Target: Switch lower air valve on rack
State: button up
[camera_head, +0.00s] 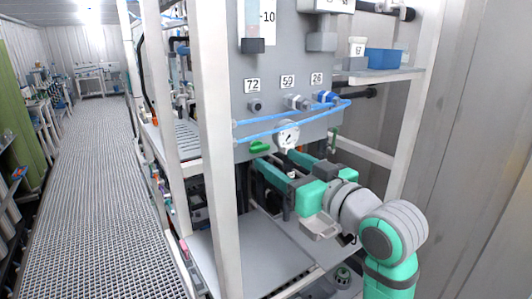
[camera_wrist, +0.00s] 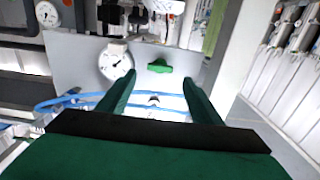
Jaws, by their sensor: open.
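A green valve handle (camera_head: 259,147) sits at the lower edge of the grey rack panel (camera_head: 262,88), left of a round gauge (camera_head: 287,135). The handle (camera_wrist: 159,67) also shows in the wrist view, lying crosswise beside the gauge (camera_wrist: 116,62). My gripper (camera_head: 275,158) is open in front of the lower panel edge, just below the handle and gauge in the head view. In the wrist view my gripper (camera_wrist: 160,80) has its two fingers spread, with the handle between and beyond the tips. No contact is visible, and nothing is held.
Blue tubes (camera_head: 290,120) cross the panel above the gauge and lie between my fingers in the wrist view. A white rack post (camera_head: 216,150) stands to the left. A blue bin (camera_head: 383,58) is on the upper right shelf.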

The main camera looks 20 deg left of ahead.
aim_at(262, 150)
jog(key=shift+x, duration=3.2)
jog(key=c, duration=1.1)
